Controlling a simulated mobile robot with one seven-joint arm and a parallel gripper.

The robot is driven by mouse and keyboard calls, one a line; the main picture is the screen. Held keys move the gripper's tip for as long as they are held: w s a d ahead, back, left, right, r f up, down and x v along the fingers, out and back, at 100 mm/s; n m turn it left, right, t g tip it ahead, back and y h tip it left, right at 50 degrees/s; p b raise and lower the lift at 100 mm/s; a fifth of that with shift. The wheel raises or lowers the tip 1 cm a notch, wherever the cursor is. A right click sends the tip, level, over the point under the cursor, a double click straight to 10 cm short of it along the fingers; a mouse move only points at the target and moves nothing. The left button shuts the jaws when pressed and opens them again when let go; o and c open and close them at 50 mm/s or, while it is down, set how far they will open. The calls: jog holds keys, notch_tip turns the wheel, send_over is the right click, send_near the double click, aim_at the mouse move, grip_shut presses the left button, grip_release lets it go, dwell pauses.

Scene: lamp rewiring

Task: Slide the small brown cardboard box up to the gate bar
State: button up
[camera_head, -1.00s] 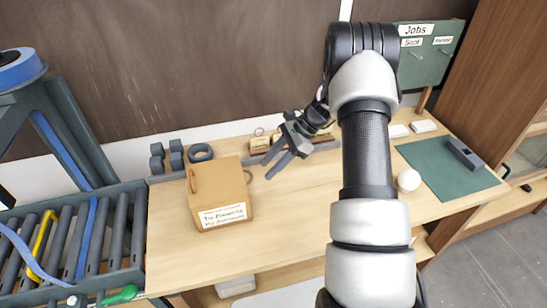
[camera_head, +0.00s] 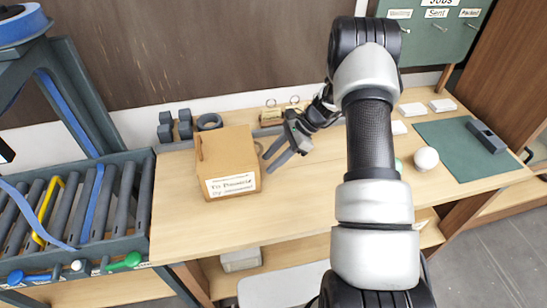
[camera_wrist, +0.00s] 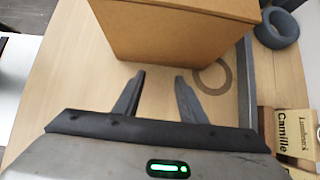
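The small brown cardboard box (camera_head: 226,163) stands upright near the left end of the wooden table, with a white label on its front. In the wrist view the box (camera_wrist: 165,30) fills the top middle, just beyond the fingertips. My gripper (camera_head: 268,164) is to the right of the box, with its fingers pointing at the box's side. The wrist view shows my gripper's fingers (camera_wrist: 160,77) apart, with nothing between them; I cannot tell whether they touch the box. A yellow bar (camera_head: 46,208) lies over the conveyor rollers at left and may be the gate bar.
The roller conveyor (camera_head: 110,202) adjoins the table's left end. A dark ring (camera_head: 209,121) and grey blocks (camera_head: 165,128) sit behind the box. A flat ring (camera_wrist: 213,76) lies beside the fingers. The table (camera_head: 300,205) front is clear.

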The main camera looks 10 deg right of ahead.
jog(key=shift+a, duration=3.4)
jog(key=shift+a+b, duration=0.4)
jog(key=shift+a, duration=2.7)
jog(key=shift+a, duration=3.3)
jog(key=shift+a+b, duration=0.4)
jog(key=shift+a, duration=2.85)
